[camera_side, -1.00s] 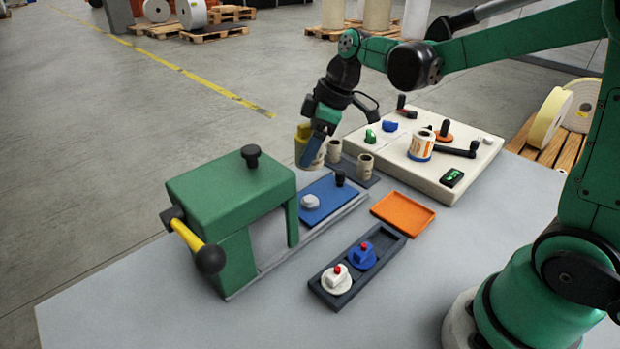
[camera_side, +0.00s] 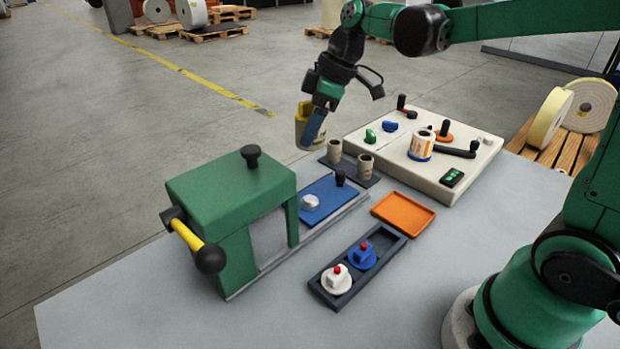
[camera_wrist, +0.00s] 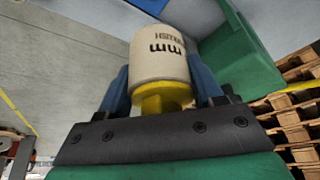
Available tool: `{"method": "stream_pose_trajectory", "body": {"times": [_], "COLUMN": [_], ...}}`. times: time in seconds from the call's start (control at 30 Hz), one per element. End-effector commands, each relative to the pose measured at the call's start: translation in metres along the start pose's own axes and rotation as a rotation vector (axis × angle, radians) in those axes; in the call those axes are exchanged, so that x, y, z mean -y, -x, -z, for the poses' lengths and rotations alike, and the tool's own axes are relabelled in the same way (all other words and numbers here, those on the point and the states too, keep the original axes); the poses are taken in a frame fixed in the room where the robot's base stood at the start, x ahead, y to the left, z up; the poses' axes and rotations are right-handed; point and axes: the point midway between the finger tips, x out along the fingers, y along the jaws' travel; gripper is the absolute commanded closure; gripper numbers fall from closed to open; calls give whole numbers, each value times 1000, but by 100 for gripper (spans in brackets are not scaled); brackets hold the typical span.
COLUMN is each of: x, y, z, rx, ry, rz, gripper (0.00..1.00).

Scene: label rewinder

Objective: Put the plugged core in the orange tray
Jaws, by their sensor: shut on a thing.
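My gripper (camera_side: 311,124) is at the far side of the bench, above its surface, with blue fingers. It is shut on the plugged core (camera_side: 302,137), a beige cylinder with a yellow plug at its upper end. In the wrist view the core (camera_wrist: 160,55) shows dark printing and sits between the two fingers, with the yellow plug (camera_wrist: 165,98) toward the palm. The orange tray (camera_side: 403,213) lies on the bench to the right and nearer the camera. It is empty.
Two beige cores (camera_side: 335,152) stand on a dark rack (camera_side: 352,178) below and right of my gripper. A cream control panel (camera_side: 450,185) is behind the tray. A green press (camera_side: 230,195) with a yellow lever stands left. A dark holder (camera_side: 385,240) carries white and blue red-topped parts.

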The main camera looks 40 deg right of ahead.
Motion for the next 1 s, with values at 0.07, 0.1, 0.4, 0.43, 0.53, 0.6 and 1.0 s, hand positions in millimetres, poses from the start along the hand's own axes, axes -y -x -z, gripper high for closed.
{"method": "stream_pose_trajectory", "body": {"times": [0.07,0.1,0.4,0.43,0.53,0.6,1.0], "x": [-2,-4,-15,-14,-10,-5,6], "y": [4,8,61,68,88,100,89], "z": [-5,-9,-75,-84,-109,-123,-156], "rx": [2,3,15,15,13,9,-1], "ry": [-4,-5,-14,-14,-13,-10,1], "rz": [-1,-1,-5,-4,-3,-3,-2], "gripper": [89,89,89,89,89,89,89]}}
